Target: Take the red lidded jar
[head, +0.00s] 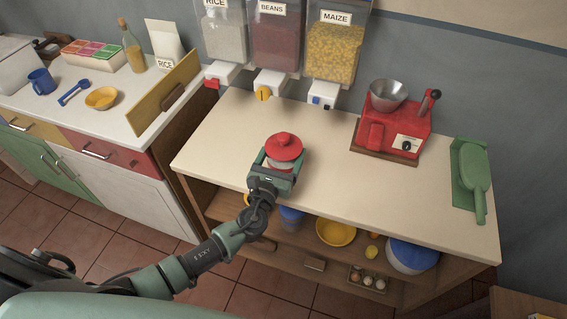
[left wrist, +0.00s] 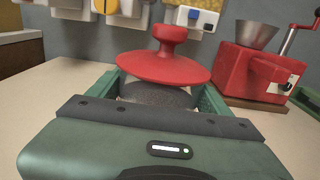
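The red lidded jar has a wide red lid with a round knob (head: 284,146) and a pale, see-through body with grey contents. It is upright at the front left part of the cream counter. My left gripper (head: 281,164) is around its body below the lid, one green finger on each side. In the left wrist view the jar's lid (left wrist: 165,68) overhangs the fingers (left wrist: 157,95) and the body fills most of the space between them. I cannot tell whether both fingers press on it. My right gripper is not in view.
Dispensers marked beans (head: 275,40) and maize (head: 335,50) hang behind the counter (head: 340,185). A yellow board (head: 165,95) stands at left. The counter's middle is clear.

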